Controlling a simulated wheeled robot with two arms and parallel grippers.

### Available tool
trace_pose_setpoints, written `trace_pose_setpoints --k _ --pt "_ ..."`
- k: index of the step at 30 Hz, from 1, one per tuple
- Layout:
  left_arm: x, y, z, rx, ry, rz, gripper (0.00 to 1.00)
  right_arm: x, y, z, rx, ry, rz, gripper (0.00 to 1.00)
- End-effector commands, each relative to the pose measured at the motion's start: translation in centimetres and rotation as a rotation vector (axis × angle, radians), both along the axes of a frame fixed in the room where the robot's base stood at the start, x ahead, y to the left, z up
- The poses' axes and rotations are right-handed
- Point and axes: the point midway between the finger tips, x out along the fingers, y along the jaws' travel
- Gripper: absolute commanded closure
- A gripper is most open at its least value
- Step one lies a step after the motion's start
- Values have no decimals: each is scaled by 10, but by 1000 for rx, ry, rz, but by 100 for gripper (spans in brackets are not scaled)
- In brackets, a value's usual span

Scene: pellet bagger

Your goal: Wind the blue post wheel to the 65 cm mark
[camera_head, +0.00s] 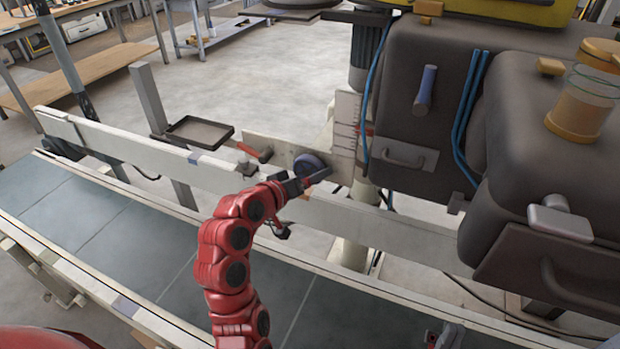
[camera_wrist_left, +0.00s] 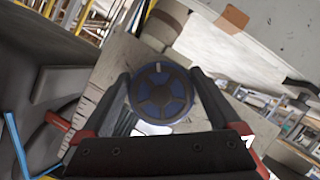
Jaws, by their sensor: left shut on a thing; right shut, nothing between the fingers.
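The blue post wheel (camera_head: 308,164) is a round, spoked handwheel on a pale plate beyond the conveyor. In the left wrist view the wheel (camera_wrist_left: 162,92) faces me, with a pale mark at the top of its rim. My left gripper (camera_head: 318,178) is at the wheel, with its fingers (camera_wrist_left: 161,98) on opposite sides of the rim, shut on it. A white scale (camera_head: 346,122) with tick marks stands just right of the wheel, with a small red pointer (camera_head: 369,130) beside it. Its numbers are too small to read. My right gripper (camera_head: 446,336) is at the bottom edge, shut and empty, partly cut off.
The conveyor (camera_head: 130,238) and its pale rail (camera_head: 130,150) run across in front. A dark tray (camera_head: 200,131) and a red-handled lever (camera_head: 254,153) are left of the wheel. Large dark machine housings (camera_head: 430,80) with blue hoses crowd the right side.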

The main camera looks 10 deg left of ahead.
Motion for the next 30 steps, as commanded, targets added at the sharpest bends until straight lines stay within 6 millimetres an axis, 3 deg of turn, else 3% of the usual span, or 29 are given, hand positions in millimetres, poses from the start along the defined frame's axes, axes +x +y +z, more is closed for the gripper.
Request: trace_pose_setpoints --k 19,20,30 --pt "0 1 -2 50 -8 0 59 0 0 -1 0 0 0 100" --pt "0 1 -2 50 -8 0 0 0 0 -1 0 0 0 100" --pt "-4 3 1 49 -11 1 0 0 0 -1 0 0 0 100"
